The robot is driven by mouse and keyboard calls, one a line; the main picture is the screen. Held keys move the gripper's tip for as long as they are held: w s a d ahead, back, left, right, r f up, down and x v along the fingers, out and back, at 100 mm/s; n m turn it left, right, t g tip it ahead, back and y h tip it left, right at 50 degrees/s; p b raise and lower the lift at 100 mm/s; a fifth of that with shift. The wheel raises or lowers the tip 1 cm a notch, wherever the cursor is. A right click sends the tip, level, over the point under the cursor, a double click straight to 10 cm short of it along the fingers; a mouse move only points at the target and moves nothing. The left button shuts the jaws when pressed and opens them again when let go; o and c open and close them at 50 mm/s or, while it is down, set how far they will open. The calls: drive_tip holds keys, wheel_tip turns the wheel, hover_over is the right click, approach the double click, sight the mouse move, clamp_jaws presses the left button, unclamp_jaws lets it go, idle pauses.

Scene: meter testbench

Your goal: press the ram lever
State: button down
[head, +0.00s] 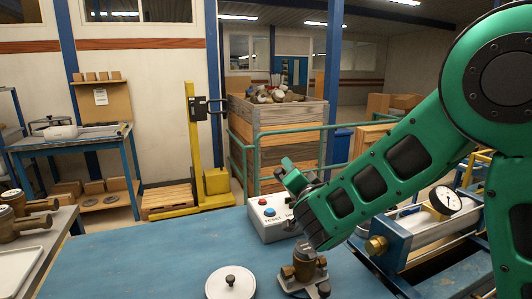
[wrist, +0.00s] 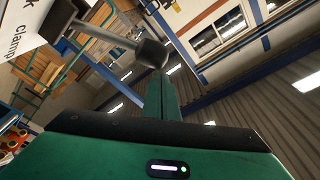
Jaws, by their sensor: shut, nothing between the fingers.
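My gripper (head: 287,163) points up and left, above the white control box (head: 266,224). Its fingers (wrist: 162,97) are together and empty, just below the lever's dark end in the wrist view. Whether they touch it I cannot tell.
A brass meter body (head: 302,265) stands in a fixture below my wrist on the blue bench (head: 140,262). A round white lid (head: 231,284) lies left of it. A dial gauge (head: 445,200) and blue trough are at right. The bench's left side is clear.

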drive_tip(key=s+a+r, duration=0.8)
drive_tip(key=r, duration=0.1)
idle(0.3)
